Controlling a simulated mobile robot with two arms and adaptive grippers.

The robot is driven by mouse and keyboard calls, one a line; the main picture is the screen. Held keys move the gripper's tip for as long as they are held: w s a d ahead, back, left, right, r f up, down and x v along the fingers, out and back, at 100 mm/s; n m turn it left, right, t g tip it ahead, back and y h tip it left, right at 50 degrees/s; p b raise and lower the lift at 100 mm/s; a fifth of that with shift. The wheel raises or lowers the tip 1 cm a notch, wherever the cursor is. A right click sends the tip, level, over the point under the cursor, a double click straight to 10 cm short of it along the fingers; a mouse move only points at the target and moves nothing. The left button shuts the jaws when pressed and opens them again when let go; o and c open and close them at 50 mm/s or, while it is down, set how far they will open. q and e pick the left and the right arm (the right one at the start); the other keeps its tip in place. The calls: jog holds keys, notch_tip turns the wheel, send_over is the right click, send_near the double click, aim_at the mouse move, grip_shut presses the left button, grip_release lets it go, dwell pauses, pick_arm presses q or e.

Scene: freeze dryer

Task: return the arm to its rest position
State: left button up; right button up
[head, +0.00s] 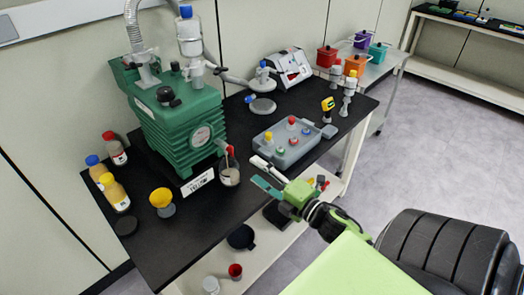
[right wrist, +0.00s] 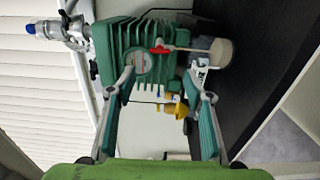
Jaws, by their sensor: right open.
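My right gripper (head: 261,171) reaches in from the lower right in the head view, at the front edge of the black table (head: 232,205). Its two fingers are spread, with nothing held between them. In the right wrist view the open fingers (right wrist: 160,82) frame the green ribbed machine (right wrist: 125,45) beyond them. In the head view this machine (head: 175,125) stands left of the gripper, with a glass vessel (head: 229,172) at its front, a short gap from the fingertips. My left gripper is not in view.
A grey box with coloured knobs (head: 286,145) sits just behind the gripper. Several bottles (head: 112,190) and a yellow funnel (head: 161,198) stand at the left. A lower shelf (head: 262,262) holds small items. Open floor (head: 440,150) lies at the right.

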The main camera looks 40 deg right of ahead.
jog(key=shift+s, duration=0.45)
dwell(0.3)
